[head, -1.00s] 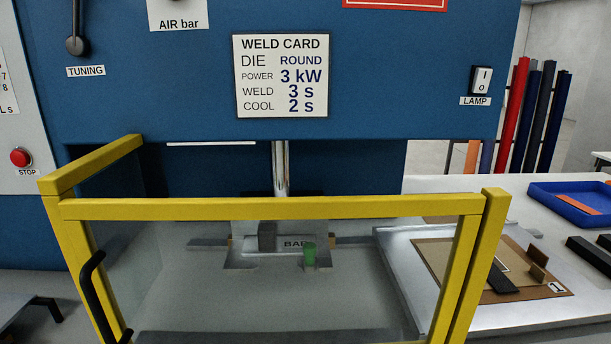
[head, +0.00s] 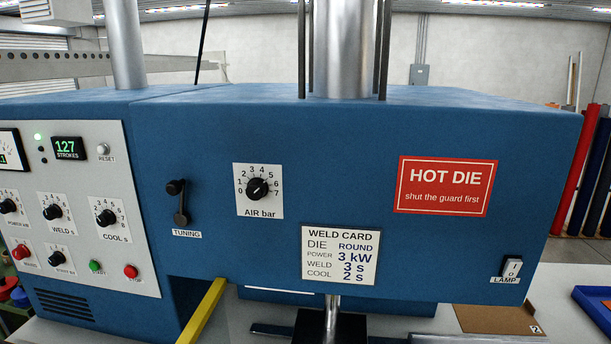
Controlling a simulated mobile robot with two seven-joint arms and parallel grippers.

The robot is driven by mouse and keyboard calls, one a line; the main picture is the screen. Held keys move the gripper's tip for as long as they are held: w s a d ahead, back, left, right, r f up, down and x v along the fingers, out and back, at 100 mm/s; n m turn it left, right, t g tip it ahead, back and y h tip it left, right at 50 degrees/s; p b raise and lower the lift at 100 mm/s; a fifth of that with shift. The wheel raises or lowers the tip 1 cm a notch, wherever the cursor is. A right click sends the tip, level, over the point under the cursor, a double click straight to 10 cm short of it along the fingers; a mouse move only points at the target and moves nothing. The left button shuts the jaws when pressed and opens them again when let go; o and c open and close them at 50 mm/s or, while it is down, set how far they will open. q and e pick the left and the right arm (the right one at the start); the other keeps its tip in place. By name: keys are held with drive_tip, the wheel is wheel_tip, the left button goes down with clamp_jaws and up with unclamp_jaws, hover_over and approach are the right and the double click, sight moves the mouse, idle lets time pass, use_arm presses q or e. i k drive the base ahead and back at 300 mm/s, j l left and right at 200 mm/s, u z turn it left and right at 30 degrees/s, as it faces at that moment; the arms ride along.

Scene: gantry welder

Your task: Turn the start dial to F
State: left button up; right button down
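The grey control panel (head: 92,205) is on the left of the blue machine in the head view. A small black dial (head: 59,257) sits low on it, between a red knob (head: 20,253) and the green button (head: 95,267). It looks like the start dial, but its label and scale are too small to read surely, and I cannot tell its setting. Neither of my grippers is in view.
Above are the larger weld dial (head: 56,212) and cool dial (head: 106,217). The red stop button (head: 131,271) is right of the green one. The tuning lever (head: 179,202) and air dial (head: 257,188) are on the blue front. A yellow guard bar (head: 204,312) rises below.

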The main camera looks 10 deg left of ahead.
sight(59, 258)
drive_tip(key=j+u, duration=0.1)
drive_tip(key=u, duration=0.7)
drive_tip(key=j+u, duration=0.1)
drive_tip(key=u, duration=0.25)
drive_tip(key=i+u, duration=0.1)
drive_tip(key=u, duration=0.3)
